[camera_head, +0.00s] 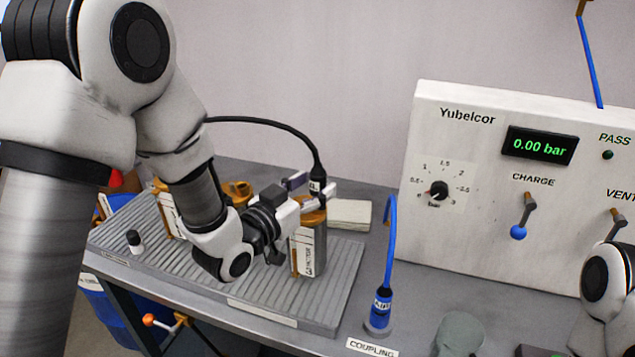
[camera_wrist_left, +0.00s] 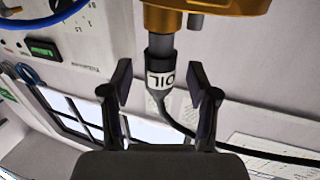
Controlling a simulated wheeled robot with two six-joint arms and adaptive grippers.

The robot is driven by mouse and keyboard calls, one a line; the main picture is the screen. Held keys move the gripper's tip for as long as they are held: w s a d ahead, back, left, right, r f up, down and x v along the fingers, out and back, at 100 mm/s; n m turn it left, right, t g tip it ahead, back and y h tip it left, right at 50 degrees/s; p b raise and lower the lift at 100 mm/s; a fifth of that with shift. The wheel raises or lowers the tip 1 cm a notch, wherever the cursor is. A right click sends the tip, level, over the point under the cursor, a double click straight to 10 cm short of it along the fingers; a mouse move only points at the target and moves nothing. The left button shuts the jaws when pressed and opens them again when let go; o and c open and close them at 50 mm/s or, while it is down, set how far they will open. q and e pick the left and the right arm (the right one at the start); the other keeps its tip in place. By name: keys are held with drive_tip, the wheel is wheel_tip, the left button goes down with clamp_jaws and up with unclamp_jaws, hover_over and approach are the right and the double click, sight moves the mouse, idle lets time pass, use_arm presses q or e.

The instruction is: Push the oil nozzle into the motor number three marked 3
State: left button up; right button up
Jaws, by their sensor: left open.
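The oil nozzle (camera_head: 318,186) is black with a white band and a black hose. It stands upright at the orange top of a grey motor (camera_head: 311,245). In the left wrist view the nozzle (camera_wrist_left: 159,72), marked OIL, meets the orange top (camera_wrist_left: 205,5); I cannot tell how deep it sits. My left gripper (camera_head: 312,188) is open. Its two fingers stand on either side of the nozzle, with gaps visible in the left wrist view (camera_wrist_left: 158,88). No number 3 is readable on this motor. Another motor (camera_head: 166,208) is partly hidden behind my left arm.
The motors stand on a ribbed grey tray (camera_head: 345,285) on the bench. A blue AIR nozzle (camera_head: 380,308) with a blue hose stands by the COUPLING label. A Yubelcor panel (camera_head: 480,200) reading 0.00 bar stands at the right. A small black-and-white item (camera_head: 134,241) is on the tray.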

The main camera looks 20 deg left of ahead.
use_arm(q)
drive_tip(key=v, duration=0.5)
drive_tip(key=shift+s+a, duration=0.15)
drive_tip(key=shift+s, duration=0.15)
idle(0.6)
